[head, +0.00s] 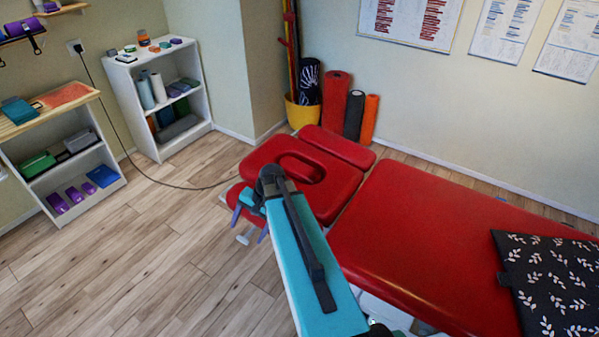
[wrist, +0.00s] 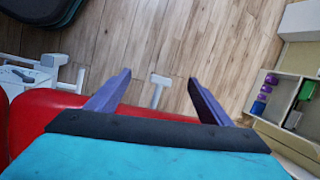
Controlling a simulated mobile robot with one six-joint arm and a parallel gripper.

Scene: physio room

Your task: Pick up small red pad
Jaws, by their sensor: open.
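A small flat red pad (head: 66,95) lies on the wooden top of the low shelf at the far left, beside teal items. A narrow red cushion (head: 338,147) is also at the head end of the red treatment table (head: 430,240); I cannot tell from the pictures which one is meant. My gripper (head: 249,223) is open and empty, out over the left edge of the table's face-hole section. In the wrist view its two purple fingers (wrist: 159,77) are spread, with red upholstery and wooden floor behind. The shelf pad cannot be made out there.
A white shelf (head: 184,100) stands against the wall at back left. The low shelf (head: 70,160) holds green and purple blocks. Rolled mats (head: 334,100) and a yellow bucket (head: 300,113) stand in the corner. Wooden floor (head: 140,240) between table and shelves is clear, except for a cable.

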